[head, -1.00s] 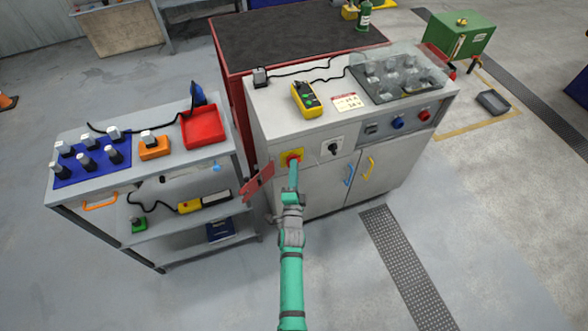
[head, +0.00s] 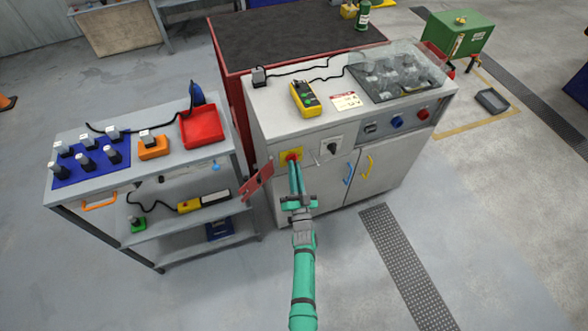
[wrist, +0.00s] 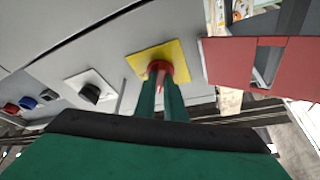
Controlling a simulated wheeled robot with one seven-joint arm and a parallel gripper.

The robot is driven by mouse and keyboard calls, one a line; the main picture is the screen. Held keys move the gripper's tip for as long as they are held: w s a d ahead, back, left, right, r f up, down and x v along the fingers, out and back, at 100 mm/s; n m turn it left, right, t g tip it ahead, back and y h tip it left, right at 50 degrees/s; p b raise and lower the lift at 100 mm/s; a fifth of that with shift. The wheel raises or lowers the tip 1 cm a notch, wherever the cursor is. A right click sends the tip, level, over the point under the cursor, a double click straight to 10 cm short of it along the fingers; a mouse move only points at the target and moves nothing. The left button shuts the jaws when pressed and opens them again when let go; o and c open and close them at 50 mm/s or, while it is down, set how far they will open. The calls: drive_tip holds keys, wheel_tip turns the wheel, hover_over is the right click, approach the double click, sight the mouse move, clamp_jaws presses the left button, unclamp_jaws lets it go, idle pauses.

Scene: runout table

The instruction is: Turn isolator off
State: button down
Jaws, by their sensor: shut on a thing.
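The isolator is a red rotary knob (wrist: 160,68) on a yellow square plate (head: 284,153), on the upper front of the grey cabinet (head: 315,185). My gripper (head: 294,165) is at the knob, its two green fingers pointing into the cabinet front. In the wrist view my gripper (wrist: 160,88) is shut on the knob's handle, with one finger on each side. Part of the handle shows red between the fingers. The fingers hide much of the knob in the head view, and I cannot read its markings.
A red slotted plate (head: 257,181) sticks out just left of the isolator. A black rotary switch (head: 332,147) is to its right. A grey trolley (head: 200,217) stands on the left. The floor in front is clear.

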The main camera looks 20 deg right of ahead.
drive_tip(key=n+y, duration=0.1)
drive_tip(key=n, duration=0.1)
drive_tip(key=n+y, duration=0.1)
drive_tip(key=n, duration=0.2)
drive_tip(key=n+t+y, duration=0.1)
drive_tip(key=n+y, duration=0.1)
drive_tip(key=n, duration=0.1)
drive_tip(key=shift+d+f, duration=0.1)
drive_tip(key=shift+d, duration=0.2)
drive_tip(key=shift+n+y, duration=0.3)
drive_tip(key=shift+n, duration=0.1)
drive_tip(key=c, duration=1.8)
unclamp_jaws()
drive_tip(key=shift+c, duration=0.2)
drive_tip(key=v, duration=1)
drive_tip(key=shift+s+f, duration=0.15)
drive_tip(key=shift+s, duration=0.2)
